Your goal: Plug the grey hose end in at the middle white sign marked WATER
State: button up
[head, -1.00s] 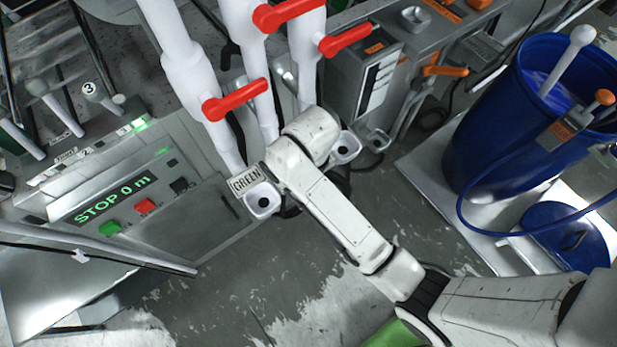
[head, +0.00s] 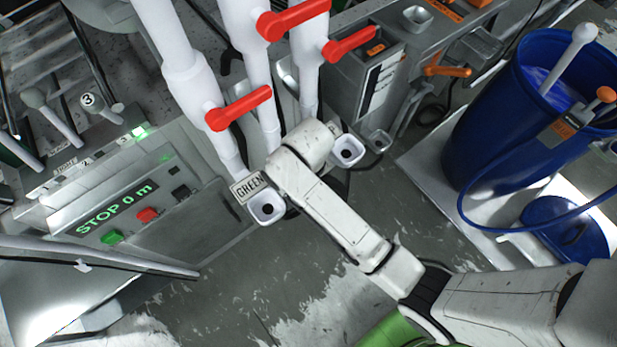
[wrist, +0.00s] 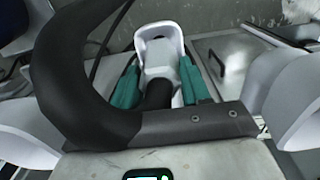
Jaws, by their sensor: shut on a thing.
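In the wrist view my gripper (wrist: 160,87) has teal fingers closed around the hose end (wrist: 158,94), whose dark hose (wrist: 65,85) loops up on the left. A white socket (wrist: 160,35) lies straight ahead of the fingertips; I cannot tell whether the hose end touches it or is inside. In the head view my white arm covers the middle socket, my gripper and the hose end. The WATER sign is not readable in either view. The sign marked GREEN (head: 248,187) and its white socket (head: 267,209) show just left of my wrist.
Another white socket (head: 347,150) stands right of my wrist. White pipes with red levers (head: 293,19) rise behind. A control panel (head: 140,215) reading STOP 0 m is at left. A blue barrel (head: 490,130) stands at right. The floor in front is clear.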

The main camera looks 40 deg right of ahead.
jog(key=shift+f+b, duration=0.65)
jog(key=shift+f, duration=0.75)
jog(key=o, duration=1.3)
jog(key=shift+c, duration=0.2)
notch_tip(320, 180, up, 11)
jog(key=shift+f+p, duration=0.15)
jog(key=shift+p, duration=0.7)
